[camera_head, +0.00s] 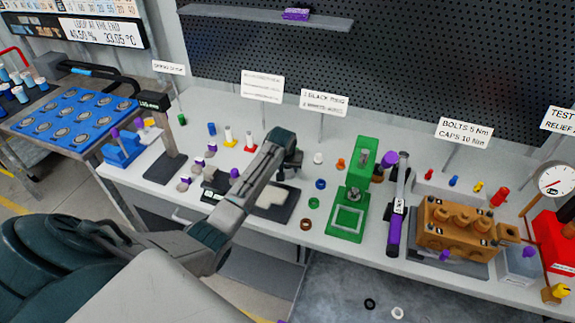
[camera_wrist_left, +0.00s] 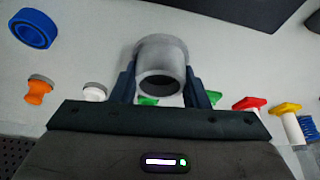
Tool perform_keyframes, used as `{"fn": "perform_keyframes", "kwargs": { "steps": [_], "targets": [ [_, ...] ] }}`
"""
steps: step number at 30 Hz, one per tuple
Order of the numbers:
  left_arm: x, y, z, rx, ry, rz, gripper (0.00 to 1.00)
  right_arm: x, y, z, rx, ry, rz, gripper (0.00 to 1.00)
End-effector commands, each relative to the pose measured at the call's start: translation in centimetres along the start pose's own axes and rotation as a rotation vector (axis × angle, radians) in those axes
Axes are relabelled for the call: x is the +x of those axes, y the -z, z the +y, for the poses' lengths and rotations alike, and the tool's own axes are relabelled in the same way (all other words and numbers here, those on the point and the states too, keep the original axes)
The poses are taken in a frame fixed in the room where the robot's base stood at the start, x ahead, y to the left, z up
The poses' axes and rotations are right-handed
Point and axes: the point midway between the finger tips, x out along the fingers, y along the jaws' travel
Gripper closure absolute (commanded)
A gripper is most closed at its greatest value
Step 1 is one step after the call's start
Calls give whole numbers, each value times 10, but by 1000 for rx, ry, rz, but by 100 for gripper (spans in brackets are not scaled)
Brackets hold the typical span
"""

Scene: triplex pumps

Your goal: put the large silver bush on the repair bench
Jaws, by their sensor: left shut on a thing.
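A silver bush (camera_wrist_left: 162,60), a hollow cylinder with a rim, sits between the two fingers of my left gripper in the left wrist view. My left gripper (camera_head: 291,168) is shut on it. In the head view the gripper is above the white bench top (camera_head: 195,108), near its middle, and I cannot make out the bush there. The dark round opening of the bush faces the wrist camera. I cannot tell whether the bush touches the bench. My right gripper is not in view.
A dark pad (camera_head: 285,212) lies below my left arm. A green press (camera_head: 348,222), a purple-handled wrench (camera_head: 395,230) and an orange pump block (camera_head: 455,228) stand to the right. Small coloured parts, including a blue ring (camera_wrist_left: 33,29), surround the gripper. A blue tray (camera_head: 75,117) is at left.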

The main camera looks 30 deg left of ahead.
Motion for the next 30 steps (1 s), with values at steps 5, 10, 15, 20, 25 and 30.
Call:
{"fn": "perform_keyframes", "kwargs": {
  "steps": [5,10,15,20,25,30],
  "targets": [
    [1,0,0,0,0,0,86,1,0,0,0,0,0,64],
    [2,-1,0,0,0,0,37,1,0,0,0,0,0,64],
    [2,-1,0,0,0,0,37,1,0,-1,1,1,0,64],
    [-1,0,0,0,0,1,37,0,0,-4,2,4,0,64],
    [-17,0,0,0,-1,3,37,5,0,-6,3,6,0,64],
    [-50,1,0,0,-1,5,37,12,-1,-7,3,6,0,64]
  ]
}}
